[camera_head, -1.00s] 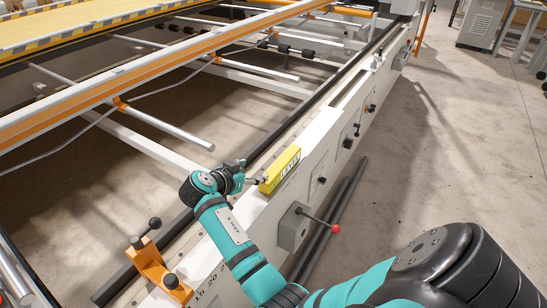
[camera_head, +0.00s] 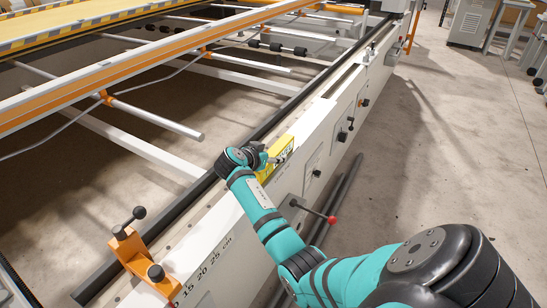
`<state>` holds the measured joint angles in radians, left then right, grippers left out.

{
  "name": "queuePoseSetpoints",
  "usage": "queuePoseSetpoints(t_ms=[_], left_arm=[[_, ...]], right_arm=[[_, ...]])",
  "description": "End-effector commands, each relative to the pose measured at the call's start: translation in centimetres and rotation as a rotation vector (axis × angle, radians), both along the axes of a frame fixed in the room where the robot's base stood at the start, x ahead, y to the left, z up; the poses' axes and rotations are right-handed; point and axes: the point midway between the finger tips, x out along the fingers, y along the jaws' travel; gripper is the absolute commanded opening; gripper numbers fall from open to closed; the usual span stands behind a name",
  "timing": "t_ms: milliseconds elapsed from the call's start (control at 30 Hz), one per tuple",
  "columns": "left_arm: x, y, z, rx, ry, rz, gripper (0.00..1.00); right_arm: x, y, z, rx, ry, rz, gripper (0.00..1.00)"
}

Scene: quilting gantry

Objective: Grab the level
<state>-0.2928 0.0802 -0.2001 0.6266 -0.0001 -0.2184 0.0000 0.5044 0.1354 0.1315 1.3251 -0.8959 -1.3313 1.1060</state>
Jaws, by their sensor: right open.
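The level is a yellow bar with dark lettering (camera_head: 286,142). It lies on the white rail of the gantry, near the middle of the camera_head view. My right gripper (camera_head: 279,158) is open at the level, and its fingers overlap the level in the picture. The gripper and wrist hide part of the level's middle and near end. I cannot tell whether the fingers touch it. My left gripper is not in view.
The white rail (camera_head: 325,115) runs from lower left to upper right, with knobs on its side. An orange bracket with black knobs (camera_head: 132,249) stands on its near part. Open floor lies right.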

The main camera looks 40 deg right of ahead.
Motion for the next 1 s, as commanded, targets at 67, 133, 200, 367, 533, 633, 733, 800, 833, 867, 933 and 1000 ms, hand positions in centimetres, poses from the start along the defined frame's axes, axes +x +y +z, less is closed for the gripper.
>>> queuePoseSetpoints(t_ms=[67,133,200,367,533,633,733,800,833,867,933,1000], left_arm=[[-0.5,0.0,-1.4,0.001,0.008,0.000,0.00],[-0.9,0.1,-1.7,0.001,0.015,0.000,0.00],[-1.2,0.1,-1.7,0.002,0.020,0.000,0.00],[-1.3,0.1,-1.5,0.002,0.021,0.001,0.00],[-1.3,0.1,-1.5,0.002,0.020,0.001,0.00],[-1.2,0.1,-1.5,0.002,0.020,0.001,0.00],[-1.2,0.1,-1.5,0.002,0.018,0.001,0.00],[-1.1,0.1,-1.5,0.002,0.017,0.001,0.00],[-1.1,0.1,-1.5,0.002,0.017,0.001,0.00],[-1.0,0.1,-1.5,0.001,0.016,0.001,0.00],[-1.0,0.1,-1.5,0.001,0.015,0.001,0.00],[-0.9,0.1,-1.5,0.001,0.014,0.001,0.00]], right_arm=[[0.3,-1.2,-1.1,-0.002,0.001,-0.003,0.65],[0.4,-1.7,-1.3,-0.001,0.001,-0.002,0.65],[0.5,-1.9,-1.2,0.000,0.000,0.000,0.65],[0.5,-1.9,-1.1,0.001,0.000,0.000,0.65],[0.5,-1.9,-1.1,0.001,0.001,-0.001,0.43],[0.5,-1.9,-1.1,0.001,0.001,-0.001,0.30],[0.5,-1.9,-1.1,0.001,0.001,-0.001,0.17],[0.5,-1.9,-1.1,0.001,0.001,-0.001,0.08],[0.5,-1.9,-1.1,0.001,0.002,0.000,0.04],[0.5,-1.9,-1.1,0.001,0.002,0.000,0.00],[0.5,-1.9,-1.0,-0.001,0.000,0.000,0.00],[0.5,-1.9,-1.0,-0.001,0.000,-0.001,0.00]])
